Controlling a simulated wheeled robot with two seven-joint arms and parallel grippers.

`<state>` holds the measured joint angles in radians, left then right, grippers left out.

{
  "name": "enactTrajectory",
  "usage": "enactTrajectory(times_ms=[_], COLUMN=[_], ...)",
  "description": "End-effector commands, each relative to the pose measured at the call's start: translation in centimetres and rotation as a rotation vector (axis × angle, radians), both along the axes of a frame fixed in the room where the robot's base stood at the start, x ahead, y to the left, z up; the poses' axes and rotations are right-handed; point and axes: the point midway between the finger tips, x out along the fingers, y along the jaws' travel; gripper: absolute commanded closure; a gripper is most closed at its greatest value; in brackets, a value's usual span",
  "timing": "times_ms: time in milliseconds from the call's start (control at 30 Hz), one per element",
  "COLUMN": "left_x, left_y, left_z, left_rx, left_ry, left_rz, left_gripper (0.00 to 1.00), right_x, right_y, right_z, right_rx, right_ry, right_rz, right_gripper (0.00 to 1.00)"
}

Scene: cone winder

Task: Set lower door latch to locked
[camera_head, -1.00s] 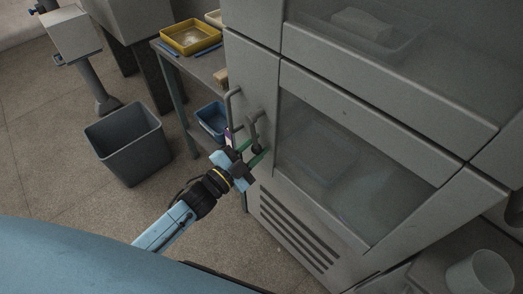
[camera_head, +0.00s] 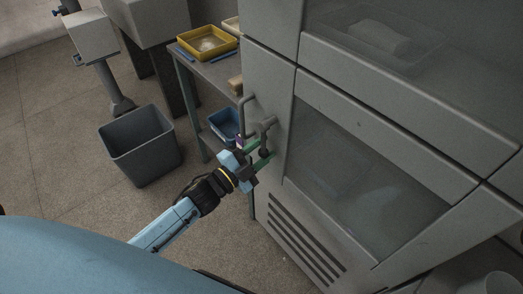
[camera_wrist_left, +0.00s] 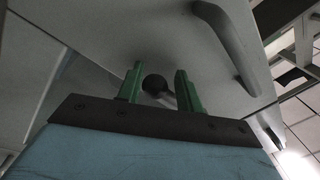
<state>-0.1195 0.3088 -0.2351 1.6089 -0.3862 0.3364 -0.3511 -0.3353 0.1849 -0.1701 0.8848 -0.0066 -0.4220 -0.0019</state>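The lower door latch (camera_head: 267,126) is a grey lever on the front of the grey cabinet, beside a bar handle (camera_head: 243,112). The lever hangs roughly downward and ends in a dark round knob, which shows in the left wrist view (camera_wrist_left: 155,84). My left gripper (camera_head: 258,155) is at the knob, with its two green fingers apart, one on each side. In the left wrist view, my left gripper (camera_wrist_left: 160,88) shows gaps between the knob and the fingers. Whether the latch is locked cannot be told. My right gripper is not in view.
The cabinet has a lower glass door (camera_head: 345,160) and a slotted vent panel (camera_head: 305,245). A grey bin (camera_head: 140,145) stands on the floor to the left. A table behind it holds a yellow tray (camera_head: 207,43), with a blue bin (camera_head: 224,124) below.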

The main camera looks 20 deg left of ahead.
Motion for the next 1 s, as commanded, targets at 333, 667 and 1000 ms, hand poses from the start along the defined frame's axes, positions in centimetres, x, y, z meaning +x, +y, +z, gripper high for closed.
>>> enactTrajectory(times_ms=[333,667,1000], left_x=[0.0,-3.0,-9.6], left_y=[0.0,1.4,4.6], left_z=[0.1,-0.5,-1.2], left_rx=[-0.005,-0.003,-0.004], left_ry=[0.001,0.009,0.004], left_rz=[0.000,0.002,0.001], left_gripper=[0.48,0.48,0.48], right_x=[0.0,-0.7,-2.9], right_y=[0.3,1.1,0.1], right_z=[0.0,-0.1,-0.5], right_rx=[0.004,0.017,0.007], right_ry=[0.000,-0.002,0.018], right_rz=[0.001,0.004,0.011], right_gripper=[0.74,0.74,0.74])
